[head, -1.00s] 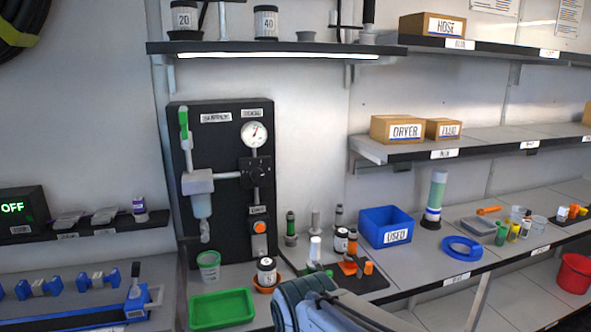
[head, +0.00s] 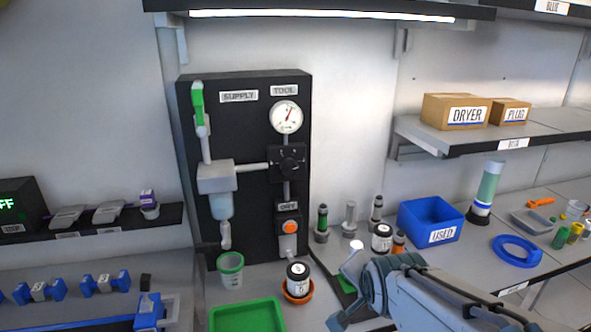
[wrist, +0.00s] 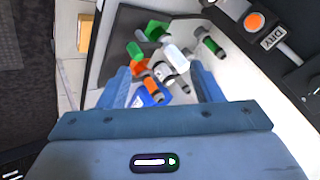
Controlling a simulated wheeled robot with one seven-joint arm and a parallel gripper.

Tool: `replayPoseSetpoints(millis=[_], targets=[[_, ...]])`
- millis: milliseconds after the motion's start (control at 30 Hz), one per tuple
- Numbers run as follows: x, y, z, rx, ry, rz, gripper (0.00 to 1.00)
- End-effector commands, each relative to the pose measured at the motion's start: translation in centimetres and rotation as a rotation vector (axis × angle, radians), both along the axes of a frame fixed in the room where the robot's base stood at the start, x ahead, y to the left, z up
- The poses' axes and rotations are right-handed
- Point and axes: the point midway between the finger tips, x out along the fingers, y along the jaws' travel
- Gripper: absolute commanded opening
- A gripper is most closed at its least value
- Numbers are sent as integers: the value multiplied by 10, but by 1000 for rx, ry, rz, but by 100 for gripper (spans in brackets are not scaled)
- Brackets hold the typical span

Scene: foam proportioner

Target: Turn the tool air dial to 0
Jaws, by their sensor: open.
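The tool air dial is a black round knob (head: 290,161) on a dark square block of the black wall panel (head: 262,120), under a white pressure gauge (head: 286,117) and the TOOL label (head: 284,90). The gauge needle points up and right; I cannot read the dial's setting. My gripper (head: 345,262) is low at the front right of the panel, below and to the right of the dial and apart from it. In the wrist view, my gripper's two blue fingers (wrist: 163,85) are spread with nothing held between them. The dial is not clearly visible there.
The panel also carries a green-handled supply valve (head: 197,105) and an orange DRY button (head: 290,227). Below stand a green cup (head: 230,269), a labelled jar (head: 298,276) and a green tray (head: 247,315). A blue USED bin (head: 430,219) stands right. The air before the dial is clear.

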Motion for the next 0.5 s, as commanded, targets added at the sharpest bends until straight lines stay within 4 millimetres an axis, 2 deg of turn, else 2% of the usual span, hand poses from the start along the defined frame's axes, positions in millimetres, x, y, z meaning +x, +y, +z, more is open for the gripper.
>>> replayPoseSetpoints(millis=[200, 500], targets=[[46, 31, 31, 390, -233, -249, 59], [82, 79, 83, 1077, -417, -435, 59]])
